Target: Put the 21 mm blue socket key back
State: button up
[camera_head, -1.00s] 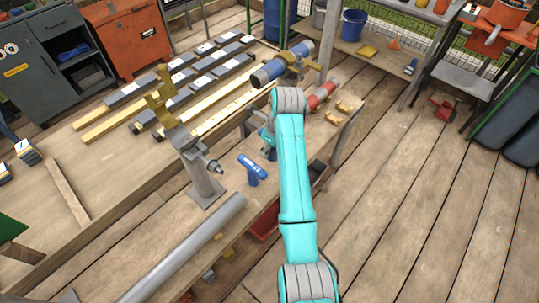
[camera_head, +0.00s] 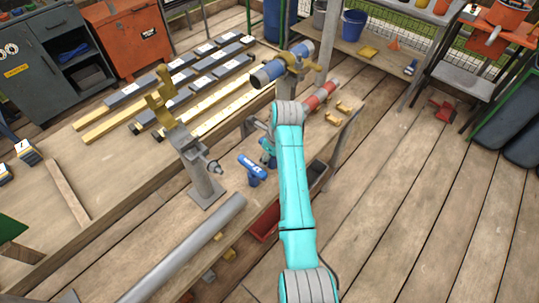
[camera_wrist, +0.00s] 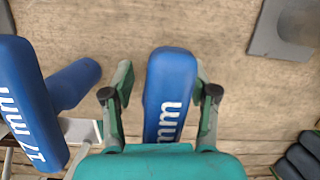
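In the wrist view, a blue key handle (camera_wrist: 170,95) lies between the two fingers of my gripper (camera_wrist: 163,92). Only "mm" of its white label shows; the size number is hidden behind my gripper's body. The fingers stand apart on either side of it, with a gap on the left and little or none on the right. A second blue handle (camera_wrist: 28,105), marked "17 mm", is to the left. In the head view a blue handle (camera_head: 251,165) shows beside my gripper (camera_head: 267,152), which is mostly hidden by my arm; I cannot tell which key it is.
A grey post stand (camera_head: 203,185) and a long grey pipe (camera_head: 190,250) are left of the handle. A blue-grey cylinder (camera_head: 270,73) and a red one (camera_head: 320,96) lie behind. A red bin (camera_head: 265,222) sits below the bench edge. Open floor lies to the right.

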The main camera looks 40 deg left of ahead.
jog(key=shift+r, duration=0.1)
jog(key=v, duration=1.2)
jog(key=shift+r, duration=0.1)
